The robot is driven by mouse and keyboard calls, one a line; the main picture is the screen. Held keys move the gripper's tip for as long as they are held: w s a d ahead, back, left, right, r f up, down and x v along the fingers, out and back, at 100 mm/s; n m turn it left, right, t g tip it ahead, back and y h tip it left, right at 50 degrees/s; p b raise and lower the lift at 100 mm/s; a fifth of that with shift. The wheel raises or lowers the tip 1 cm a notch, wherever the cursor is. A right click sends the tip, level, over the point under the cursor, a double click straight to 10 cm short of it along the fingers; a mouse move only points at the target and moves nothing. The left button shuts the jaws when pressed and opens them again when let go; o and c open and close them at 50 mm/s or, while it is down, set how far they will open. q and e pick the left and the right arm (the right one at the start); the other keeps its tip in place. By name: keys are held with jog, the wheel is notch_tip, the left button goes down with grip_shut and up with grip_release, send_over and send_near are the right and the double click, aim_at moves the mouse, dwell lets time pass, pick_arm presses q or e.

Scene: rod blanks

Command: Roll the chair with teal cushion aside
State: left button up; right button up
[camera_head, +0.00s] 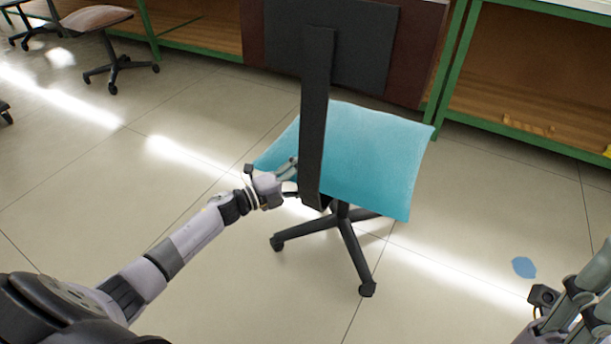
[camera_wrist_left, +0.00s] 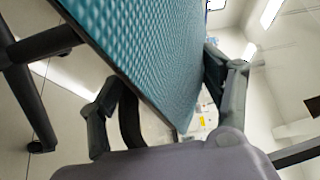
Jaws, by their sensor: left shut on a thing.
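The chair with the teal cushion (camera_head: 365,155) stands upright on the floor in front of me, its dark backrest bar (camera_head: 316,120) towards me. Its black base (camera_head: 345,235) has casters. My left gripper (camera_head: 285,178) is at the left edge of the seat, beside the bar. In the left wrist view the teal cushion (camera_wrist_left: 150,50) runs between the two fingers of my left gripper (camera_wrist_left: 165,105), which is shut on the seat edge. My right gripper (camera_head: 580,305) is at the lower right corner, apart from the chair and partly cut off.
Green-framed benches with wooden lower shelves (camera_head: 540,115) stand behind the chair. Another chair with a brownish seat (camera_head: 97,18) stands at the upper left. A flat blue patch (camera_head: 524,267) lies on the floor at right. The tiled floor left and right of the chair is mostly clear.

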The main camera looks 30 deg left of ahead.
pick_arm(q)
jog(key=shift+f, duration=0.15)
jog(key=o, duration=2)
jog(key=shift+o, duration=0.2)
jog(key=v, duration=1.2)
